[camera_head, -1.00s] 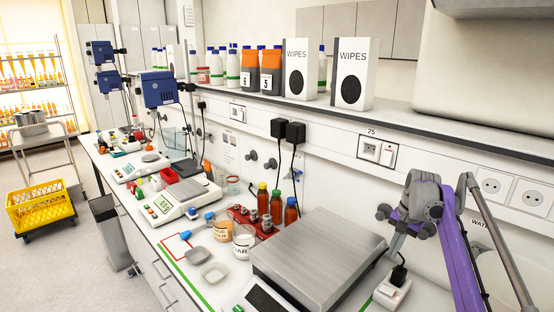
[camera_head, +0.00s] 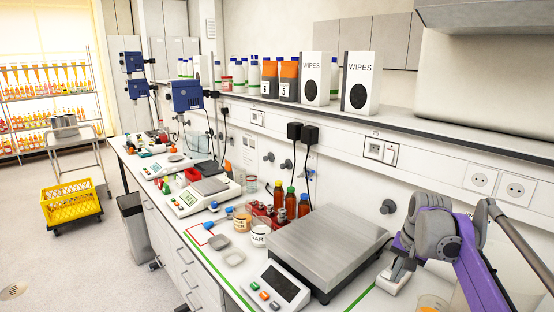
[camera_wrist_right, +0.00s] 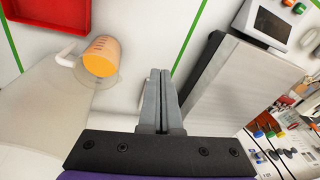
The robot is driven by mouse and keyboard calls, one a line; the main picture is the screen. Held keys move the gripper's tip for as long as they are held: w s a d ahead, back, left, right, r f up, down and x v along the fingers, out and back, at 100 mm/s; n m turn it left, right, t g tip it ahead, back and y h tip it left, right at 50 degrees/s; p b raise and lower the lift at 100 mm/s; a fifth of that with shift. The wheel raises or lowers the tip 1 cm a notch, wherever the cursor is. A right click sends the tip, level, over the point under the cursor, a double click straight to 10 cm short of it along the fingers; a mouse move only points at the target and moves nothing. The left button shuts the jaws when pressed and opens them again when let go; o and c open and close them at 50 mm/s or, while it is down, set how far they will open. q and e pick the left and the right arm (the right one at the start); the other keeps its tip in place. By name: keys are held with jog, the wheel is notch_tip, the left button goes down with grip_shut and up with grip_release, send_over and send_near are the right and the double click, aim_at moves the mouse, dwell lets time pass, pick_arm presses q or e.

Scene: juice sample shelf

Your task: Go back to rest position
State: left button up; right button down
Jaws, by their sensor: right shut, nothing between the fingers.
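My right gripper (camera_wrist_right: 160,75) shows in the right wrist view with its two grey fingers together and nothing between them. It hangs over the white bench top, between a beaker of orange liquid and the large steel-topped scale. My left gripper is not in view.
The beaker (camera_wrist_right: 100,60) stands near a red tray (camera_wrist_right: 50,12); the beaker's rim shows at the head view's bottom right. Bottles (camera_head: 290,203), small scales and a shelf with wipes boxes (camera_head: 360,82) line the wall. The floor at left is open, with a yellow crate (camera_head: 72,205).

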jog(key=s+a+f+n, duration=0.1)
jog(key=s+a, duration=0.1)
jog(key=s, duration=0.2)
jog(key=s+a+n+t, duration=0.1)
jog(key=s+a, duration=0.2)
jog(key=s, duration=0.1)
jog(key=s+a+f+n, duration=0.1)
jog(key=s+a, duration=0.2)
jog(key=s, duration=0.2)
jog(key=shift+f+t, duration=0.3)
jog(key=shift+f, duration=0.05)
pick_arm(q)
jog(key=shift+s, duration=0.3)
pick_arm(e)
jog(key=s+a+f+n+t, duration=0.2)
jog(key=s+a+f+n, duration=0.2)
jog(key=s+f, duration=0.7)
jog(key=s, duration=0.3)
jog(key=shift+s+a+f, duration=0.15)
jog(key=shift+a+f, duration=0.05)
jog(key=shift+a, duration=0.2)
